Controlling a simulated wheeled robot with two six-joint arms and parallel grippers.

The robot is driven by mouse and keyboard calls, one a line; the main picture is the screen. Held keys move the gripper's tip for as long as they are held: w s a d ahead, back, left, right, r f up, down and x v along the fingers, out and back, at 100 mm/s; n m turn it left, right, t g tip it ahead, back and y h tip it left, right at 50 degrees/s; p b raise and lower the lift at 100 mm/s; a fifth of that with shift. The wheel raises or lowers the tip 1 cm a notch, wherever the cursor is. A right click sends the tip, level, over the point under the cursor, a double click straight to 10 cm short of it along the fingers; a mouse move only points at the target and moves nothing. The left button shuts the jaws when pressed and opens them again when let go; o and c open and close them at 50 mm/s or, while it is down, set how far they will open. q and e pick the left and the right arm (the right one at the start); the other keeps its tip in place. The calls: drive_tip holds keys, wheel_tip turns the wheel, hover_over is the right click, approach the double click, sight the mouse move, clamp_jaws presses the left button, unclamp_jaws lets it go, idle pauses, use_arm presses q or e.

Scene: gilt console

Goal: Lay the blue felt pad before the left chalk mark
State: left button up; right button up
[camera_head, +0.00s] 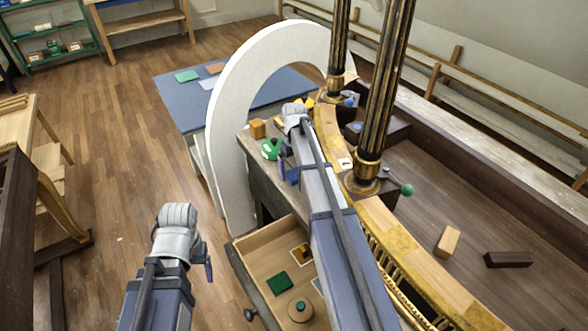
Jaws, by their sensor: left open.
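My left gripper (208,270) shows only as a dark tip beside the wrist, over the floor left of the open drawer; it is open. My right gripper (289,175) shows as a dark blue part beside its arm, near the console's left edge; its jaws are too hidden to read. A chalk mark does not show clearly; thin white outlines lie in the drawer (262,252), partly behind my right arm.
A green pad (279,283) and a round wooden piece (300,309) lie in the drawer. Gilt columns (383,95) and a white arch (224,110) stand as obstacles. A wood block (447,241) and a dark block (508,259) lie on the console.

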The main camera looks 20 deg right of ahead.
sight(294, 172)
wheel_tip(294, 172, up, 12)
drive_tip(key=p, duration=1.2)
drive_tip(key=shift+r, duration=0.2)
